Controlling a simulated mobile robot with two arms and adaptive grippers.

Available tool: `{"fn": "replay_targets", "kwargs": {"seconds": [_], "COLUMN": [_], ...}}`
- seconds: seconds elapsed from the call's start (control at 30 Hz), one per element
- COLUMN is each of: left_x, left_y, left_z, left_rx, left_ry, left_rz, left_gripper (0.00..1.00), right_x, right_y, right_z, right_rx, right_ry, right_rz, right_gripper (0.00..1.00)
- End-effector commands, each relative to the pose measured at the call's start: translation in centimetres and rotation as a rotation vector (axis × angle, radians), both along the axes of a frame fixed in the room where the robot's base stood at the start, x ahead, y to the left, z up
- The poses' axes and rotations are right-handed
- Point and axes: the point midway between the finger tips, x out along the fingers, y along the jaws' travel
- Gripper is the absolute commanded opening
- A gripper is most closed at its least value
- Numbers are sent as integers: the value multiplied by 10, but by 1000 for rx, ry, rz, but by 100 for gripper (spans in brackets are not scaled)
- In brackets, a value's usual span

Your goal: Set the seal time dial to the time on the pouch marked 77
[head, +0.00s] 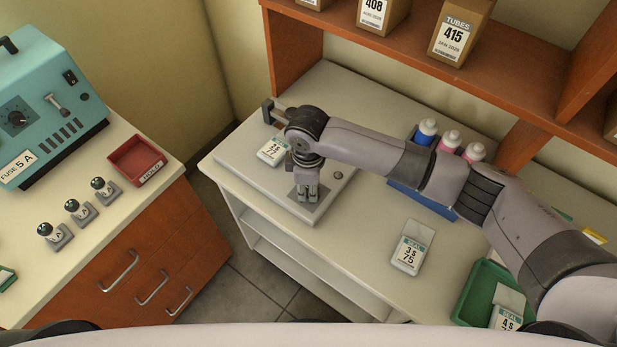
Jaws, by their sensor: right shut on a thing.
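My right gripper (308,194) points down over a dark square panel on the pale sealer (238,165). It is shut on what looks like the seal time dial, which the fingers hide along with its setting. A pouch (272,151) lies on the sealer, its label too small to read surely. A second pouch (410,250) on the bench reads 3 s and 75. A third pouch (507,318), in the green tray (467,297), reads 4 s; its lower number is cut off. I cannot make out a 77. My left gripper is out of view.
A blue rack (405,196) with several bottles stands behind my right forearm. A wooden shelf (480,72) with boxes rises at the back. Bench left of the 75 pouch is clear.

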Motion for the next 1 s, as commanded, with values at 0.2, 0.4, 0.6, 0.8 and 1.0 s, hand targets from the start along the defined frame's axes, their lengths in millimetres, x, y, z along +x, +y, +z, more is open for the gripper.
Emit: {"fn": "replay_targets", "kwargs": {"seconds": [0.2,0.4,0.6,0.8,1.0], "left_x": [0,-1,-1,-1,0], "left_y": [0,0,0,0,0], "left_z": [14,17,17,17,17], "left_rx": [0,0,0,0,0], "left_ry": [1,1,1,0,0], "left_rz": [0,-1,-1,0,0], "left_gripper": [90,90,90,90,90], "right_x": [0,1,1,1,1], "right_y": [1,0,0,0,0], "right_z": [2,1,0,0,0], "right_rx": [0,0,0,0,0], "right_ry": [1,-1,-2,-2,-1], "right_rz": [-84,-116,-122,-121,-120], "right_gripper": [0,0,0,0,39]}}
